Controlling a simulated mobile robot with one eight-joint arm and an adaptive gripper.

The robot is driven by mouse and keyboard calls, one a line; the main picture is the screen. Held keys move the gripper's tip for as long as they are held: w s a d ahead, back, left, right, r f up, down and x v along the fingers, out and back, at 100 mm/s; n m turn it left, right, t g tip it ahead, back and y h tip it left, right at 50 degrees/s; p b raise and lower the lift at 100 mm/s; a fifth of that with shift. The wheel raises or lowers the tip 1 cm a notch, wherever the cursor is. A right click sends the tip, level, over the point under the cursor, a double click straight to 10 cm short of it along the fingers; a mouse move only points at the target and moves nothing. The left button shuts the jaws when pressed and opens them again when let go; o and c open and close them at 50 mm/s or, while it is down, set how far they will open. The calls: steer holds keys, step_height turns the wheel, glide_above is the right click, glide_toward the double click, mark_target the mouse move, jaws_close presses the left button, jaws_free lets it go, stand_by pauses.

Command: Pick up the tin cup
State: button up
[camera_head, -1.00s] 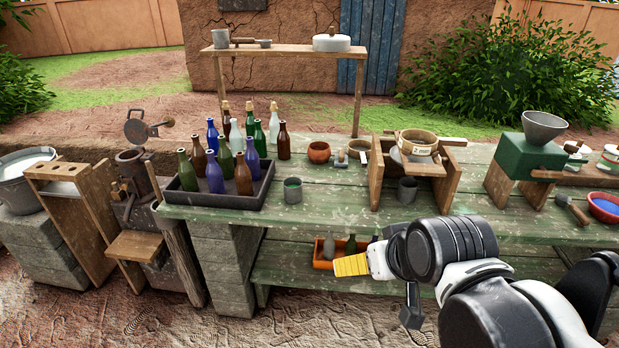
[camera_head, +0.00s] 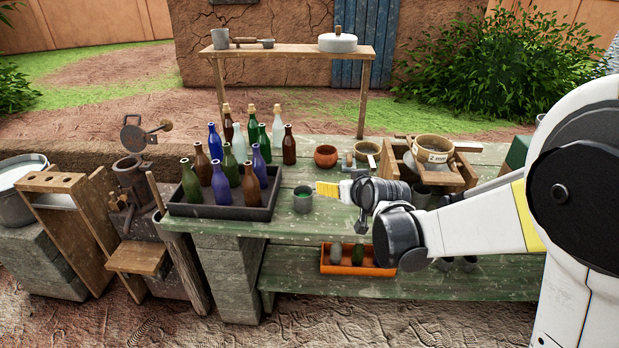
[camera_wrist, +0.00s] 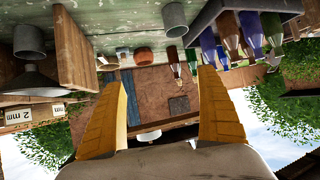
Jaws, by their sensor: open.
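A small grey tin cup (camera_head: 303,199) with something green inside stands upright on the green table, just right of the bottle tray. A second grey cup (camera_head: 421,196) stands by the wooden sieve stand, partly behind my arm. My gripper (camera_head: 328,189) is open and empty, close to the right of the first cup in the head view; only one yellow finger shows clearly there. The wrist view is upside down. In it my gripper (camera_wrist: 163,75) has both fingers wide apart, and the first cup (camera_wrist: 175,20) shows at the top, beyond the fingertips and between their lines.
A dark tray (camera_head: 222,212) of several bottles stands left of the cup. A brown pot (camera_head: 325,156) and the wooden stand (camera_head: 460,177) with a sieve (camera_head: 433,148) are behind and right. An orange tray (camera_head: 340,268) lies on the lower shelf.

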steer(key=w+a+f+y, duration=0.1)
steer(key=w+a+f, duration=0.3)
steer(key=w+f, duration=0.1)
steer(key=n+t+y+p, duration=0.1)
steer(key=t, duration=0.1)
glide_toward(300, 189)
steer(key=shift+w+a+f+b, duration=0.25)
steer(key=shift+w+f+b, duration=0.15)
steer(key=shift+f, duration=0.25)
steer(key=x, duration=0.2)
steer(key=b+x, duration=0.2)
steer(key=x, duration=0.1)
steer(key=shift+w+r, duration=0.25)
steer(key=shift+w, duration=0.2)
steer(key=shift+c, duration=0.3)
steer(key=c, duration=1.2)
